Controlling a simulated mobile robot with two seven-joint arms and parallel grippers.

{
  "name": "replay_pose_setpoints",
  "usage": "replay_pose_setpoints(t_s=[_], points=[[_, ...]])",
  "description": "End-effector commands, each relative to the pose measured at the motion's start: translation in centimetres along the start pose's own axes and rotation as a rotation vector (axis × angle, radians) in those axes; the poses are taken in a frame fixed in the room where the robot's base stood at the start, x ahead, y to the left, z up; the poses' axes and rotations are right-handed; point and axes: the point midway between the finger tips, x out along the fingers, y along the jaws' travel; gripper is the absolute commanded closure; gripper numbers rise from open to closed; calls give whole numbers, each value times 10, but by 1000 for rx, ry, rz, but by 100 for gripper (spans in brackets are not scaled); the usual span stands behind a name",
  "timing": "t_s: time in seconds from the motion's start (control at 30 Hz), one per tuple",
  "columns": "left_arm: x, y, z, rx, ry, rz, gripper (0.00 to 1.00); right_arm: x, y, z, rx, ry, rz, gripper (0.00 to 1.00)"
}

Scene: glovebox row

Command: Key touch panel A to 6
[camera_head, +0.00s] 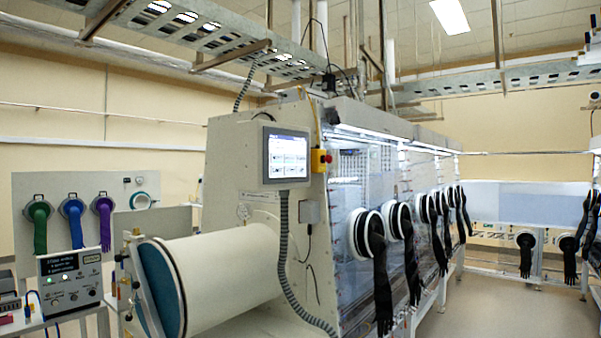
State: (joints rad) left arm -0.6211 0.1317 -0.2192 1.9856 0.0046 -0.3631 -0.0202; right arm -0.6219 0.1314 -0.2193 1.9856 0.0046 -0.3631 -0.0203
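Neither of my grippers shows in the head view.
A control box (70,281) stands at lower left. Black gloves (381,290) hang along the glovebox front. The floor (500,310) at right is clear.

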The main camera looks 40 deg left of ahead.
Motion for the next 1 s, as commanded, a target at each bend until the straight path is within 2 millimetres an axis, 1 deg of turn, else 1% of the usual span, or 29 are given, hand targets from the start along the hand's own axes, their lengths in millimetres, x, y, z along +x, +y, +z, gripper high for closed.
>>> replay_pose_setpoints(t_s=[0.17, 0.2, 0.37, 0.4, 1.0], points=[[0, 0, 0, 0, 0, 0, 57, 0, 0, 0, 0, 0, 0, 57], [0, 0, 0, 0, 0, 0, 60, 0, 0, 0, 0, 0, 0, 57], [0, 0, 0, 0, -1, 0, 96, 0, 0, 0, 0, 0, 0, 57], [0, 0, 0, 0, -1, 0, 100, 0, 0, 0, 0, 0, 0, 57], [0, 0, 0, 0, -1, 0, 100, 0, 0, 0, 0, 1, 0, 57]])
